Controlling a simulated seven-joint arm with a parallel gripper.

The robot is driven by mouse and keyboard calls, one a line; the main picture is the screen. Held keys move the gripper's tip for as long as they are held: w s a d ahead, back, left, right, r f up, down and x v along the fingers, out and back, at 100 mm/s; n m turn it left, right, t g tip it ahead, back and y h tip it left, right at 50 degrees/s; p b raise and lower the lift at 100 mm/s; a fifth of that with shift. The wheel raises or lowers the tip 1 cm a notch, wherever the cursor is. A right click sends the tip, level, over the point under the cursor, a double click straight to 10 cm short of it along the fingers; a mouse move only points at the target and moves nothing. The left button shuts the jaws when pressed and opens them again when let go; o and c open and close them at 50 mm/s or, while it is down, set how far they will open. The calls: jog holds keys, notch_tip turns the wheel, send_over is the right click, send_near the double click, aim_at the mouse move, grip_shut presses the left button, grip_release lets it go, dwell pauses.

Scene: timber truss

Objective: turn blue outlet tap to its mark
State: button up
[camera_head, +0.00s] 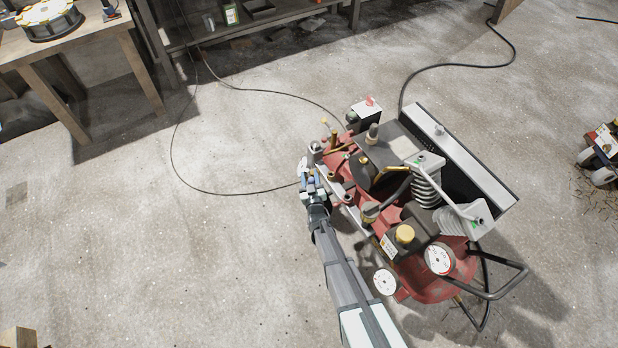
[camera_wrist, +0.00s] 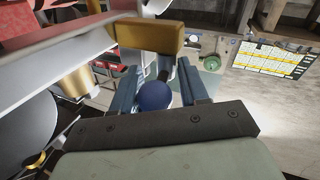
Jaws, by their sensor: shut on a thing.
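The blue outlet tap shows in the wrist view as a round dark blue knob (camera_wrist: 153,96) on a short dark stem. My gripper (camera_wrist: 160,72) has one blue-grey finger on each side of it and is shut on the tap. In the head view my gripper (camera_head: 311,183) is at the left side of the red air compressor (camera_head: 440,287), and the tap is too small to make out there. A brass-coloured block (camera_wrist: 145,37) lies just beyond the fingertips in the wrist view. I cannot make out the tap's mark.
Gauges (camera_head: 439,259), brass fittings and a pale rail crowd the compressor's near side. A thin black hose (camera_head: 205,190) loops over the floor to the left. A wooden table (camera_head: 95,35) stands at the upper left.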

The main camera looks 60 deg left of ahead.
jog(key=shift+w+d+r+n+g+y, duration=0.15)
jog(key=shift+w+n+g+y, duration=0.15)
jog(key=shift+w+g, duration=0.3)
jog(key=o, duration=0.8)
jog(key=shift+c, duration=0.2)
jog(key=shift+o, duration=0.5)
jog(key=shift+s, duration=0.2)
jog(key=shift+s, duration=0.1)
jog(key=v, duration=1.3)
jog(key=shift+d, duration=0.35)
